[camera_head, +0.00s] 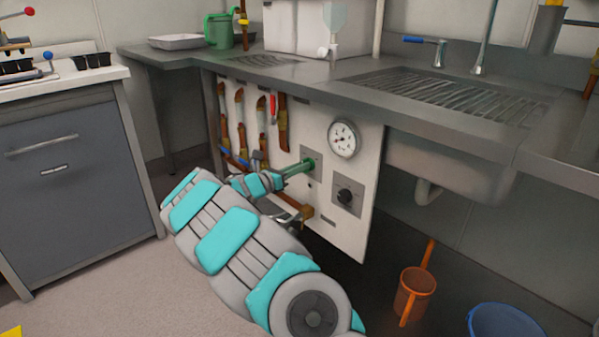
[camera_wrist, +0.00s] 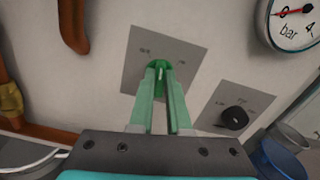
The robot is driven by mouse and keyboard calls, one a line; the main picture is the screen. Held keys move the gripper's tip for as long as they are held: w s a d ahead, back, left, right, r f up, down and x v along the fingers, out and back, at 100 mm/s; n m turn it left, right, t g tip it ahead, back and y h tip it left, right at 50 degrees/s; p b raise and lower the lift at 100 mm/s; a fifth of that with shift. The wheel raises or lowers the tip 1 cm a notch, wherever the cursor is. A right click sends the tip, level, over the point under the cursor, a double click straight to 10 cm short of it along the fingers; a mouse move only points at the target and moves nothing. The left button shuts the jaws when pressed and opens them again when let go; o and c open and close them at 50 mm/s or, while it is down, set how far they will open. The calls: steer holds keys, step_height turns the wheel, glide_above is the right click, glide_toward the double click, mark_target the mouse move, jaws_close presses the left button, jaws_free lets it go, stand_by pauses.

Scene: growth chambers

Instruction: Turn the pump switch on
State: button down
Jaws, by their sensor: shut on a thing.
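A grey switch plate (camera_wrist: 183,55) is on the white panel, with small labels that are too blurred to read. It also shows in the head view (camera_head: 309,155). My gripper (camera_wrist: 162,75) reaches straight to the plate with its green fingers. In the head view my gripper (camera_head: 309,164) meets the panel left of the gauge. I cannot tell from the labels which position the switch is in.
A black knob (camera_wrist: 234,118) on its own plate is at the lower right. A round pressure gauge (camera_head: 344,139) is right of the switch. Pipes (camera_head: 239,115) run along the panel's left. The counter (camera_head: 433,112) overhangs above; an orange jug (camera_head: 414,290) stands on the floor.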

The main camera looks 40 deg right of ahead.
steer(key=m+b, duration=0.4)
steer(key=m, duration=0.1)
steer(key=m+b, duration=0.5)
steer(key=m, duration=0.1)
steer(key=shift+s+f, duration=0.15)
steer(key=shift+s, duration=0.05)
stand_by(0.5)
steer(key=c, duration=0.9)
jaws_free()
steer(key=shift+o, duration=0.2)
steer(key=a, duration=0.7)
steer(key=shift+s+a, duration=0.35)
steer(key=shift+a, duration=0.05)
